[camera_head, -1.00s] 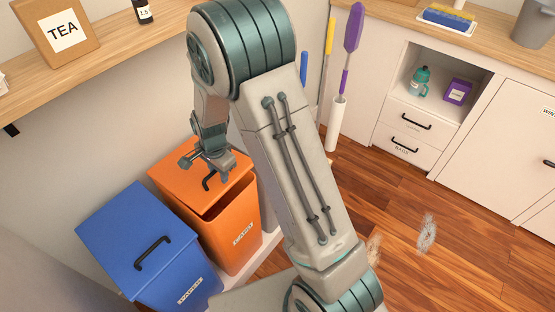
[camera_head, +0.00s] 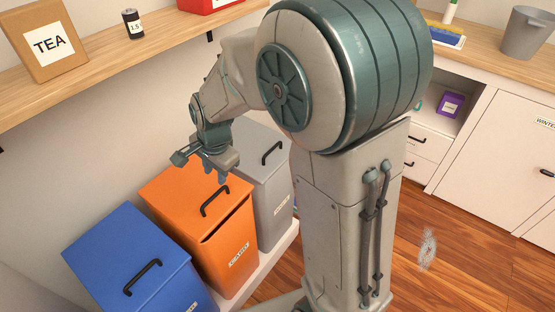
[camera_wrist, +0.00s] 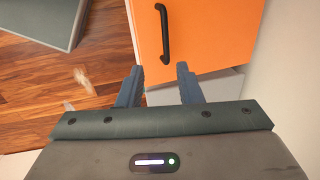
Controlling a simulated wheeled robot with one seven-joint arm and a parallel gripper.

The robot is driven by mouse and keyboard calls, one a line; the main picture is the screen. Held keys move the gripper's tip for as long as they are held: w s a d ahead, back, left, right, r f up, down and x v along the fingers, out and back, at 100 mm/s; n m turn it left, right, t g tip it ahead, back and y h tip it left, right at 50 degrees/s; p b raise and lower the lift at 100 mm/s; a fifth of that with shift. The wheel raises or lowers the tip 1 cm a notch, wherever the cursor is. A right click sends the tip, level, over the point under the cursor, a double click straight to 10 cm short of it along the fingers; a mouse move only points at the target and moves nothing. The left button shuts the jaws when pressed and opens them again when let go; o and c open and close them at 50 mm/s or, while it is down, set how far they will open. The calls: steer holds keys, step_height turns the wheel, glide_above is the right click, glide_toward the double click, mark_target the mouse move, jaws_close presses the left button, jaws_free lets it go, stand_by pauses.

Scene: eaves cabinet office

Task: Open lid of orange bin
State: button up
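The orange bin (camera_head: 228,262) stands between a blue bin and a grey bin in the head view. Its orange lid (camera_head: 170,195) carries a black bar handle (camera_head: 214,201). A dark strip shows under the lid's front edge; I cannot tell whether the lid is slightly raised. My gripper (camera_head: 217,175) is above the back part of the lid, apart from the handle. In the wrist view the handle (camera_wrist: 164,35) lies beyond my fingertips (camera_wrist: 160,72) on the orange lid (camera_wrist: 210,30). The two fingers are spread with nothing between them.
The blue bin (camera_head: 125,250) and grey bin (camera_head: 262,185) flank the orange one closely. A wooden shelf (camera_head: 105,65) with a TEA box (camera_head: 48,45) runs along the wall above. White cabinets (camera_head: 500,140) stand at the right, with wooden floor before them.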

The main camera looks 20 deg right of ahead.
steer(key=s+d+r+n+t+h+p, duration=0.1)
steer(key=s+d+r+n+p, duration=0.4)
steer(key=s+d+r+n, duration=0.4)
steer(key=shift+s+d+r+n, duration=0.4)
steer(key=shift+s+d+r, duration=0.6)
steer(key=shift+s+r, duration=1.5)
steer(key=shift+s+f, duration=0.25)
steer(key=shift+f, duration=0.1)
